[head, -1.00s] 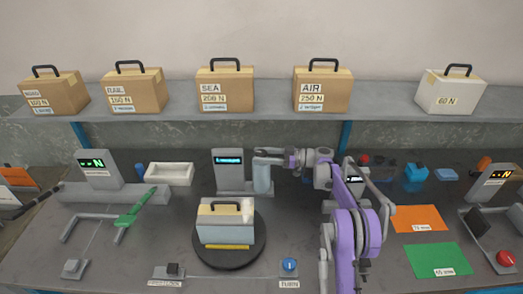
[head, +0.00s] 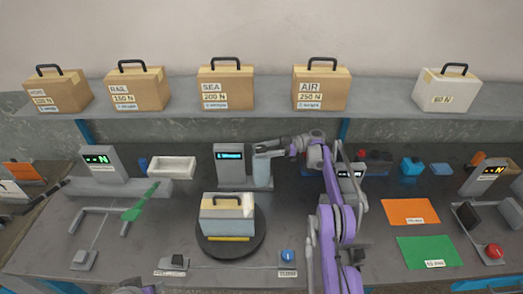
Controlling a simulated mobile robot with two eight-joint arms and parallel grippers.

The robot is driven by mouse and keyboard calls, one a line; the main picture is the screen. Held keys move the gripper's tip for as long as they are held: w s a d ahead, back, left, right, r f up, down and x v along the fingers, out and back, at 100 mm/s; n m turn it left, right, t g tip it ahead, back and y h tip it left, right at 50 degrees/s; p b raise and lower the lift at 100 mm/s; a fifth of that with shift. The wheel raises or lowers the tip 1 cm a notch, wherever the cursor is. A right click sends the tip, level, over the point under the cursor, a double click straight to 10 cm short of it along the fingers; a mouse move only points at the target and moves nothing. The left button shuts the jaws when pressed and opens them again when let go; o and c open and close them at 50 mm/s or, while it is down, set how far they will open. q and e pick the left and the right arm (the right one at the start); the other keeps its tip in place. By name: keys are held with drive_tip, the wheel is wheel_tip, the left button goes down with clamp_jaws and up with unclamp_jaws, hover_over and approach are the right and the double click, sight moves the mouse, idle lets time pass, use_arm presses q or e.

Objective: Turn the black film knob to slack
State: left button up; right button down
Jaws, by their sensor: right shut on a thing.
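My right gripper (head: 268,147) reaches in from the right and is shut at the top of the upright pale blue film roll (head: 262,172). The film roll stands beside a grey post with a blue-lit display (head: 230,154). The black film knob cannot be made out separately; the gripper covers the roll's top, where it seems to be held. Which way the knob points cannot be read. A pale blue and cream case (head: 228,217) with a black handle stands on the round black turntable (head: 231,252) in front.
A green lever (head: 141,201) and white tray (head: 172,168) are left; orange (head: 409,211) and green (head: 428,252) sheets lie right. Several cases stand on the shelf above.

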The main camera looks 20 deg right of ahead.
sight(261, 148)
drive_tip(key=shift+c, duration=1.3)
unclamp_jaws()
drive_tip(key=shift+r, duration=0.1)
wheel_tip(261, 148, up, 10)
drive_tip(key=shift+f, duration=0.1)
